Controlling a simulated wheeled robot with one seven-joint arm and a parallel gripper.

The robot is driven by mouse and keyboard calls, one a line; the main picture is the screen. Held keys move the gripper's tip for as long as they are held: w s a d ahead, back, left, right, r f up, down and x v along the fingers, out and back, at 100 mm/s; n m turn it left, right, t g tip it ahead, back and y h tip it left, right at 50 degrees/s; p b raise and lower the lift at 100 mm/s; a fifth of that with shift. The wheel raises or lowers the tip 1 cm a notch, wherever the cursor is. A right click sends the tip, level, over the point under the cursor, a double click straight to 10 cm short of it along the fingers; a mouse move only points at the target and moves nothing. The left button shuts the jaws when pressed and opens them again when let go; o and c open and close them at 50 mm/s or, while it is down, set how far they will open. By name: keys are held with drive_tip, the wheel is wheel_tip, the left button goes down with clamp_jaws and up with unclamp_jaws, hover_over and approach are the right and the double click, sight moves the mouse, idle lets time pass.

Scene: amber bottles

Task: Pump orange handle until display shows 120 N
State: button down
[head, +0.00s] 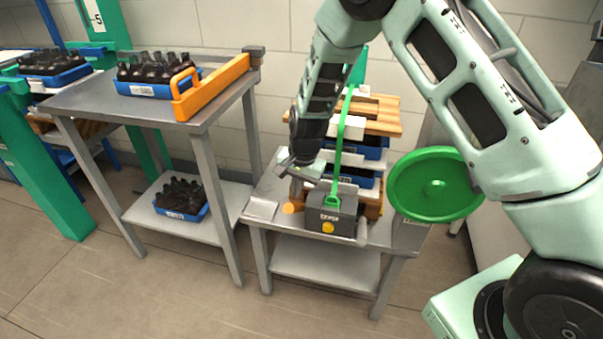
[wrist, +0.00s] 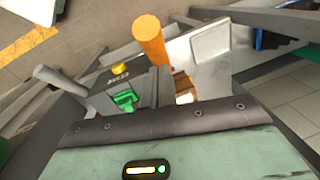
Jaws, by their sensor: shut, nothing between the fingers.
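A dark grey box (head: 331,213) with a yellow button (head: 328,228) and a small label or display stands on the low metal table; its reading is too small to tell. An orange handle (head: 291,207) shows its end just left of the box. In the wrist view the orange handle (wrist: 150,40) is a bare cylinder beside the box (wrist: 103,98). A green upright lever (head: 340,135) rises from the box. My gripper (head: 302,170) is shut and empty, just above the orange handle. I cannot tell whether it touches the handle.
Stacked blue crates and wooden trays (head: 372,112) stand close behind the box. A green round disc (head: 436,184) is to the right. At left, a metal table (head: 90,98) carries an orange-handled tray (head: 212,86) and a blue crate (head: 140,87) of dark bottles. The floor in front is clear.

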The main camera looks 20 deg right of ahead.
drive_tip(key=shift+s+a+f, duration=0.25)
drive_tip(key=shift+a+f, duration=0.05)
drive_tip(key=shift+f, duration=0.1)
drive_tip(key=shift+s+f, duration=0.1)
